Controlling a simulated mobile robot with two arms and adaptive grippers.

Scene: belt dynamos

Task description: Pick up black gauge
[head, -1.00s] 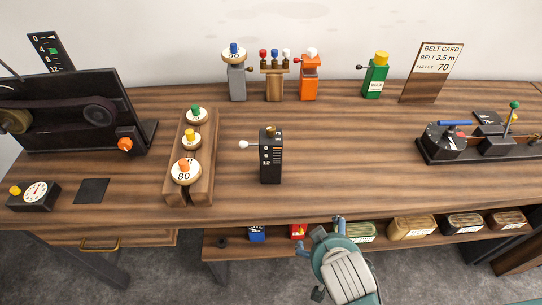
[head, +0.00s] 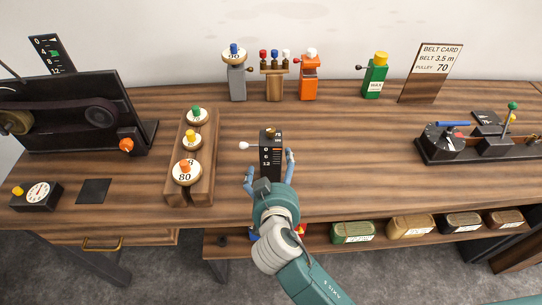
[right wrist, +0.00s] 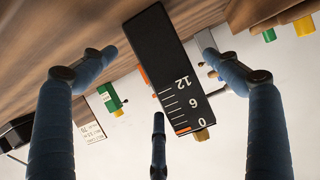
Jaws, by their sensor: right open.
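The black gauge (head: 271,152) stands upright on the wooden bench, with white marks 0, 6 and 12 on its front and a white knob on a rod at its left. My right gripper (head: 269,169) is open, with its blue fingers on either side of the gauge. In the right wrist view the gauge (right wrist: 168,65) appears upside down between the spread fingers (right wrist: 155,60), with gaps visible on both sides. The gauge's lower part is partly hidden by the gripper in the head view. My left gripper is not in view.
A wooden rack (head: 205,165) with numbered discs stands left of the gauge. A grey device (head: 237,82), an orange device (head: 309,80) and a green box (head: 375,78) line the back. The bench right of the gauge is clear up to a black device (head: 455,152).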

